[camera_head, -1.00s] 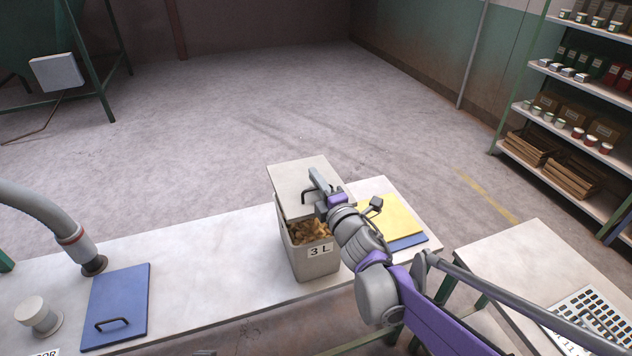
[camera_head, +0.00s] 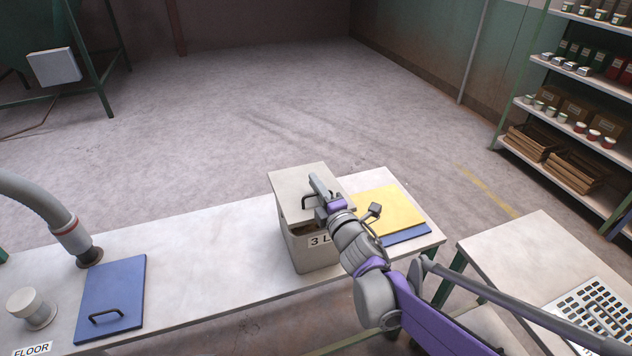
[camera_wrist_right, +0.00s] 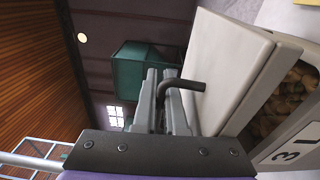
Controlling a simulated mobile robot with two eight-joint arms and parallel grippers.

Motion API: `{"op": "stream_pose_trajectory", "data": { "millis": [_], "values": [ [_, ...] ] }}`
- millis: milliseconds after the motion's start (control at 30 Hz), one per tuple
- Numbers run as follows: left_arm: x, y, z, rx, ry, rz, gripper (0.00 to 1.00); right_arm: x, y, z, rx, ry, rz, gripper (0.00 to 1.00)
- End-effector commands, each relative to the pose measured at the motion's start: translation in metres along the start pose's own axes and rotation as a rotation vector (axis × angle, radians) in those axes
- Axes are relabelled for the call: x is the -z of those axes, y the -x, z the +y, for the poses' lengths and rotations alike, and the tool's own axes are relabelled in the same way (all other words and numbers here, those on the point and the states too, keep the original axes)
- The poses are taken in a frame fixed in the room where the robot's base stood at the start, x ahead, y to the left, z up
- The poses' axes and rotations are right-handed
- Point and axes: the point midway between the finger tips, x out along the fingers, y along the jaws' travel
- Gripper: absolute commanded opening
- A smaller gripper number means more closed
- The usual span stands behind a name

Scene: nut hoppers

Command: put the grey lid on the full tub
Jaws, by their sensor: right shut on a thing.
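The grey lid (camera_head: 292,182) is over the top of the pale grey tub (camera_head: 316,256) marked 3 L, on the table. My right gripper (camera_head: 314,198) is shut on the lid's dark handle, as the right wrist view shows, where the handle (camera_wrist_right: 186,85) is between the fingers (camera_wrist_right: 167,105). In that view the lid (camera_wrist_right: 225,68) is beside the tub's open mouth, with brown nuts (camera_wrist_right: 288,98) showing through a gap. In the head view only a dark sliver of the opening shows under the lid's near edge. My left gripper is out of view.
A yellow lid (camera_head: 385,208) lies on a blue one (camera_head: 408,234) right of the tub. Another blue lid (camera_head: 112,290) with a handle lies at the left, near a grey hose (camera_head: 45,205) and a pale knob (camera_head: 32,306). The table (camera_head: 200,250) between is clear.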

Motion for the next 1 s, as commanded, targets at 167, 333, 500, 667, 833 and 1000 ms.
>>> {"op": "stream_pose_trajectory", "data": {
  "millis": [167, 333, 500, 667, 833, 1000],
  "values": [
    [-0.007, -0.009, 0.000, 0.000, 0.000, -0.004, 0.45, 0.000, 0.000, -0.015, 0.000, -0.001, 0.000, 0.00],
    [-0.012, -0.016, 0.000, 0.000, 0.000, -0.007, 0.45, 0.001, 0.001, -0.027, 0.001, -0.001, 0.000, 0.00],
    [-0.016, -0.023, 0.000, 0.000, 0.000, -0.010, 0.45, 0.001, 0.001, -0.038, 0.001, 0.000, 0.000, 0.00],
    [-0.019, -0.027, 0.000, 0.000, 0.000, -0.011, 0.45, 0.001, 0.001, -0.044, 0.000, 0.001, 0.000, 0.00],
    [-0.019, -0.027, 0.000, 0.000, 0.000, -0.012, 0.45, 0.001, 0.001, -0.045, 0.000, 0.001, 0.000, 0.00],
    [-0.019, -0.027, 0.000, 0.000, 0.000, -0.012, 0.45, 0.001, 0.001, -0.045, 0.000, 0.000, 0.000, 0.11]
  ]
}}
